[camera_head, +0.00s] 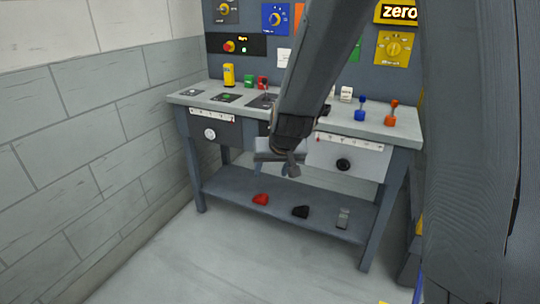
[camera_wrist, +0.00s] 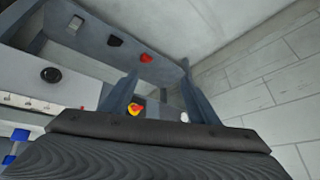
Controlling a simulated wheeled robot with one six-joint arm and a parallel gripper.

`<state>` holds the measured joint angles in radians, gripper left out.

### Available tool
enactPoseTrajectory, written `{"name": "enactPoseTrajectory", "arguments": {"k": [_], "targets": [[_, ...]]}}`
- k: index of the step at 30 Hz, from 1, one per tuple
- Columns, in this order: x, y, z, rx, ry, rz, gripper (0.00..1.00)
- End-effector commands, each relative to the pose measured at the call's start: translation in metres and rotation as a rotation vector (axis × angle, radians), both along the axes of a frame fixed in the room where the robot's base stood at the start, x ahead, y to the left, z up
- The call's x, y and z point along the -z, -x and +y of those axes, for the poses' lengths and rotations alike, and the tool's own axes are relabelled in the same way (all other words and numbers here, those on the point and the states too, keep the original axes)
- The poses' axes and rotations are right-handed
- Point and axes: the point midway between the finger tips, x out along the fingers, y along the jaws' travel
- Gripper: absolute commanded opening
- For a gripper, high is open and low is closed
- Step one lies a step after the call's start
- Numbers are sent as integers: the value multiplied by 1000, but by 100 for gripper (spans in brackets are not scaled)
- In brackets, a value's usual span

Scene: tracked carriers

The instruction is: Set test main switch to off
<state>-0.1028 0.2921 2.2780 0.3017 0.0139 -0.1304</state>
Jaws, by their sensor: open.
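My gripper (camera_head: 276,165) is open and empty in front of the bench, between the two drawers. In the wrist view its fingers (camera_wrist: 160,80) are spread apart. A red and yellow knob (camera_wrist: 135,109) shows near the base of the left finger, beyond the gripper; whether they touch is unclear. I do not see this knob in the head view, where my arm covers the middle of the bench front. Another red and yellow knob (camera_head: 229,46) sits on a black plate on the back panel, beside a green light. No readable label marks either knob as the test main switch.
The bench top (camera_head: 205,97) carries small switches, buttons and two levers, blue (camera_head: 360,108) and red (camera_head: 391,113). The right drawer (camera_head: 330,157) has a black knob (camera_head: 343,164). The lower shelf (camera_head: 235,188) holds several small items.

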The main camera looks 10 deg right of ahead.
Motion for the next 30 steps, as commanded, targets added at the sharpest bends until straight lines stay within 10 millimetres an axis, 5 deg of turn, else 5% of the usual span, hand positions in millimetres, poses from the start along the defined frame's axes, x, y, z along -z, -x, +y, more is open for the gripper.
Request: {"name": "enactPoseTrajectory", "arguments": {"k": [1, 6, 12, 18, 30], "targets": [[22, -42, 7, 19, 2, -79, 55], [46, -160, 15, 130, 43, -367, 55], [79, -254, 10, 303, 161, -661, 55], [110, -288, 0, 473, 312, -855, 55], [124, -301, -16, 588, 424, -952, 55]]}}
